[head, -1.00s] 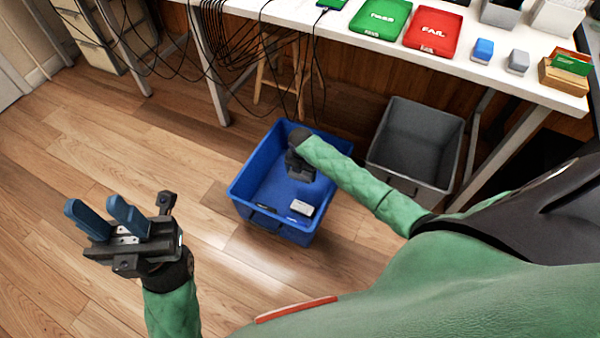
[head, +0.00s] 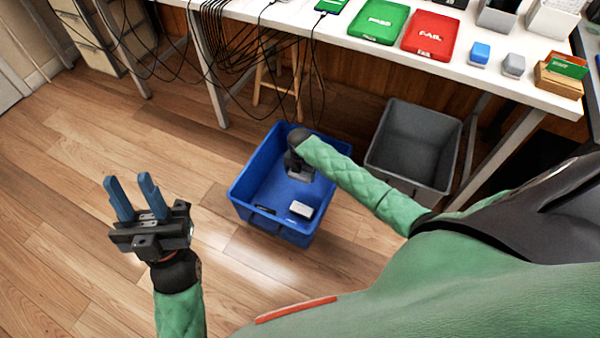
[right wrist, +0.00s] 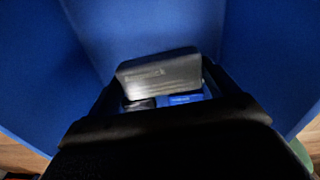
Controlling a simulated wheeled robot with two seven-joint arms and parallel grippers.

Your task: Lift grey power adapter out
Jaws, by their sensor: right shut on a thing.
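A blue bin (head: 246,190) stands on the floor, and my right gripper (head: 299,169) reaches down inside it. In the right wrist view the grey power adapter (right wrist: 160,76) is a grey block with faint lettering, held between the two fingers of my right gripper (right wrist: 160,90).
A pale box (head: 301,209) and a dark flat item (head: 265,210) lie in the bin's near end. A grey bin (head: 414,140) stands to the right. The white table (head: 330,31) behind carries green and red trays. Cables hang behind the blue bin. The wooden floor at left is clear.

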